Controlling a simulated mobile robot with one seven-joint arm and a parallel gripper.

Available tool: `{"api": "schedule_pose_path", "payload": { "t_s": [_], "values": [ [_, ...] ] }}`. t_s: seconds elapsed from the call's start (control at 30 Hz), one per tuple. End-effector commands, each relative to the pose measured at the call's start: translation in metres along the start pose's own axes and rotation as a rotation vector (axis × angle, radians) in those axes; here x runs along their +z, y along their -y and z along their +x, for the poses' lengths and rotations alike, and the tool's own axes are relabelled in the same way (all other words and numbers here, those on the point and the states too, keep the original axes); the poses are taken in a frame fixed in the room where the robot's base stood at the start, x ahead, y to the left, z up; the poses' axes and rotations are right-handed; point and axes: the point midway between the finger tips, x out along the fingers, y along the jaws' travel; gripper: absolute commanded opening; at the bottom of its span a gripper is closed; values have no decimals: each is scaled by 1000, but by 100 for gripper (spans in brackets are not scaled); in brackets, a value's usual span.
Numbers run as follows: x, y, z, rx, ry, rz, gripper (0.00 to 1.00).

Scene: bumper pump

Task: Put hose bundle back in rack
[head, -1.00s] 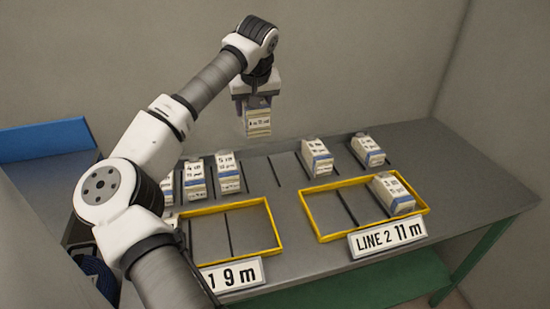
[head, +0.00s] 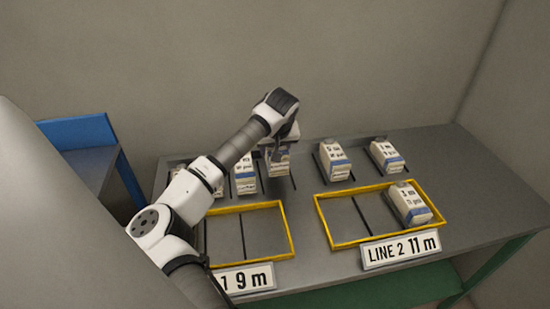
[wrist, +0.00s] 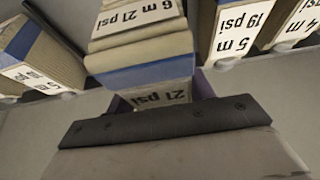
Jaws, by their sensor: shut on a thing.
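My gripper (head: 279,148) is shut on a pale hose bundle (head: 278,166) with a blue band. In the wrist view the held bundle (wrist: 140,45) has a label reading 6 m 21 psi. It is low over the rack at the back of the table, between a bundle (head: 245,177) on its left and another (head: 335,161) on its right. I cannot tell whether its underside touches the rack. In the wrist view a 5 m 19 psi bundle (wrist: 240,32) and a 4 m bundle (wrist: 297,22) stand to the right.
Another bundle (head: 386,156) stands at the rack's right end. The left yellow tray (head: 285,232) is empty where visible. The right yellow tray (head: 330,243), behind the LINE 2 11 m sign (head: 400,250), holds one bundle (head: 410,205). My arm partly hides the rack's left end.

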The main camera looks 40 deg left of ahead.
Motion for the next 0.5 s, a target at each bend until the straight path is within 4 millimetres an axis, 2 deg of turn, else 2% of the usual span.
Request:
{"api": "schedule_pose_path", "payload": {
  "t_s": [0.27,0.5],
  "values": [
    [8,0,19,0,-1,0,13],
    [21,0,46,1,0,0,13]
  ]
}}
